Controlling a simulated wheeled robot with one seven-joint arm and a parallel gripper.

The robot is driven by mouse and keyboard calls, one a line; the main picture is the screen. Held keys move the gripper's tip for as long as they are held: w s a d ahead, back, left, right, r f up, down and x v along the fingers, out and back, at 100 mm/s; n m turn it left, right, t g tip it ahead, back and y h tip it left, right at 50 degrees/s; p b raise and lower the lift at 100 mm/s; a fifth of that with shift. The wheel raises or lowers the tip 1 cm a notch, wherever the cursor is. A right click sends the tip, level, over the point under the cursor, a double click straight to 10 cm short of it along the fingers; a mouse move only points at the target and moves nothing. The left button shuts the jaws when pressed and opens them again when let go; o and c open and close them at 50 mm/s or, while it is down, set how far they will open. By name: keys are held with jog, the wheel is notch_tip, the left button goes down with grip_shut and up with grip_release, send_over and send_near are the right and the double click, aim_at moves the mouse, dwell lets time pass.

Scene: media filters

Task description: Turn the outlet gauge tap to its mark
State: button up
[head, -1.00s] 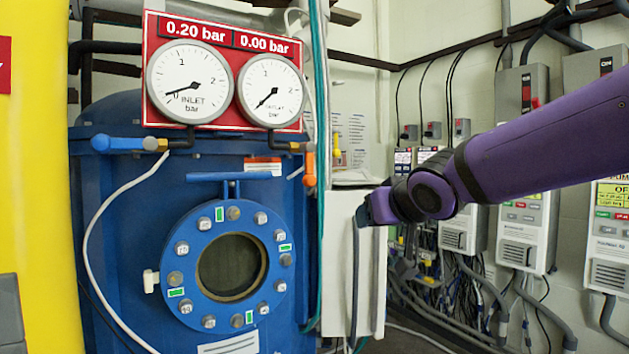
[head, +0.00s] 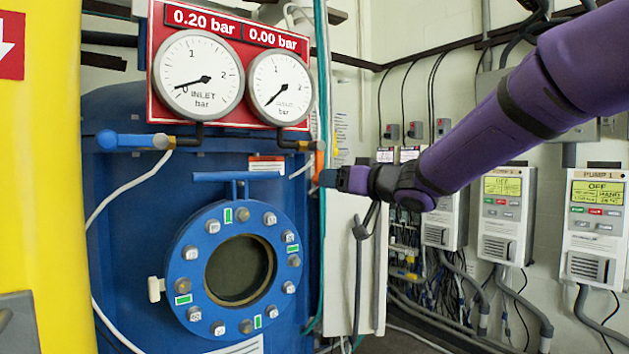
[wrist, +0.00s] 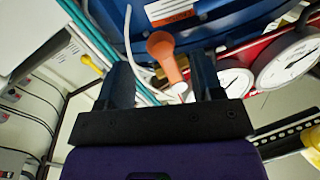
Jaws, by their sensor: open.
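The outlet gauge tap (head: 319,158) has an orange lever that hangs down at the right end of the brass fitting under the outlet gauge (head: 280,88). In the head view my gripper (head: 328,178) is at the lever and covers its lower part. In the wrist view the orange lever (wrist: 167,58) appears between my two open fingers (wrist: 160,80), with space on both sides. I cannot tell how deep it sits between them. The outlet display reads 0.00 bar. I cannot make out a mark for the tap.
The inlet gauge (head: 198,76) and its blue-handled tap (head: 133,140) are to the left, the blue lever lying level. Teal cables (wrist: 90,40) run close beside my left finger in the wrist view. The blue filter vessel (head: 130,220) stands behind. Pump control boxes (head: 595,228) hang at right.

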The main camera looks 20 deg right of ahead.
aim_at(313, 179)
jog(key=x, duration=0.7)
jog(key=shift+f, duration=0.1)
grip_shut()
